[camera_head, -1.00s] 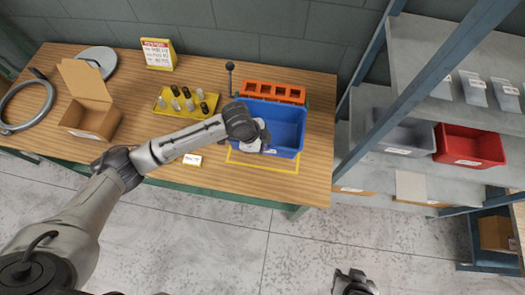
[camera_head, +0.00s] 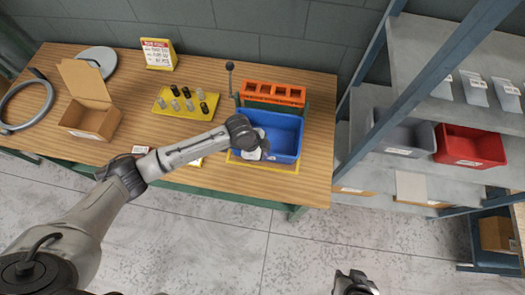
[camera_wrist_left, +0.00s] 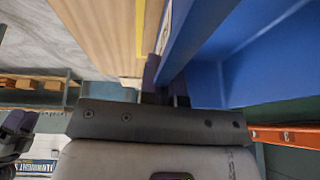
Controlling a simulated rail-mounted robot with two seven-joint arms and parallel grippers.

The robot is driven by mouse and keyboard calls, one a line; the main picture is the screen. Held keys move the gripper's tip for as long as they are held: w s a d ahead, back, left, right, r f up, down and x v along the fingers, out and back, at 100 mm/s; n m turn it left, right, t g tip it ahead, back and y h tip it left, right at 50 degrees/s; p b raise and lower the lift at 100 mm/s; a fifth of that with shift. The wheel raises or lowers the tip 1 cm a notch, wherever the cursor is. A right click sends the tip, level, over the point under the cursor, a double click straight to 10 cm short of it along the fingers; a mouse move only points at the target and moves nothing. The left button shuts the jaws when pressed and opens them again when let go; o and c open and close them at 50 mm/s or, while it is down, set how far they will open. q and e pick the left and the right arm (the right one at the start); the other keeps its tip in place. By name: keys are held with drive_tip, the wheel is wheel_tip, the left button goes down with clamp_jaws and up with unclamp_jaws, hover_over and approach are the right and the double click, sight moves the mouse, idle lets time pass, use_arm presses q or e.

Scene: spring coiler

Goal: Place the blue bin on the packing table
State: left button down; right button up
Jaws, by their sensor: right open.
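The blue bin (camera_head: 284,150) is upright and empty over the right part of the wooden table (camera_head: 215,187), largely covering a yellow outline (camera_head: 270,168) on the tabletop. I cannot tell whether its base touches the wood. My left gripper (camera_head: 257,150) is at the bin's left front side. In the left wrist view its two dark fingers (camera_wrist_left: 167,88) are close together on either side of the wall of the blue bin (camera_wrist_left: 205,40). My right gripper (camera_head: 355,281) is open and empty, low over the floor in front of the table.
Behind the bin are an orange rack (camera_head: 272,93) and a black-knobbed lever (camera_head: 230,72). A yellow tray (camera_head: 180,112) of small parts and an open cardboard box (camera_head: 90,115) stand to the left. Shelving with a red bin (camera_head: 470,146) and a grey bin (camera_head: 405,135) is at right.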

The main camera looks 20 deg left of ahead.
use_arm(q)
drive_tip(key=c, duration=1.8)
unclamp_jaws()
drive_tip(key=shift+f, duration=0.1)
drive_tip(key=o, duration=0.5)
drive_tip(key=v, duration=1.2)
drive_tip(key=shift+p, duration=0.3)
drive_tip(key=s+d+f+n+t, duration=0.1)
drive_tip(key=s+d+f+n, duration=0.15)
drive_tip(key=s, duration=0.35)
drive_tip(key=s+d+f+n+t, duration=0.1)
drive_tip(key=s+d+f+n, duration=0.15)
drive_tip(key=s, duration=0.25)
drive_tip(key=s+a+n+y, duration=0.1)
drive_tip(key=s+a+n, duration=0.1)
drive_tip(key=s+n, duration=0.1)
drive_tip(key=s+a+f+n+y, duration=0.1)
drive_tip(key=s+a+n, duration=0.1)
drive_tip(key=s, duration=0.4)
drive_tip(key=s+a+n+y, duration=0.2)
drive_tip(key=s+a+n, duration=0.1)
drive_tip(key=s+a, duration=0.1)
drive_tip(key=shift+s+a+f+n, duration=0.2)
drive_tip(key=shift+s+n, duration=0.1)
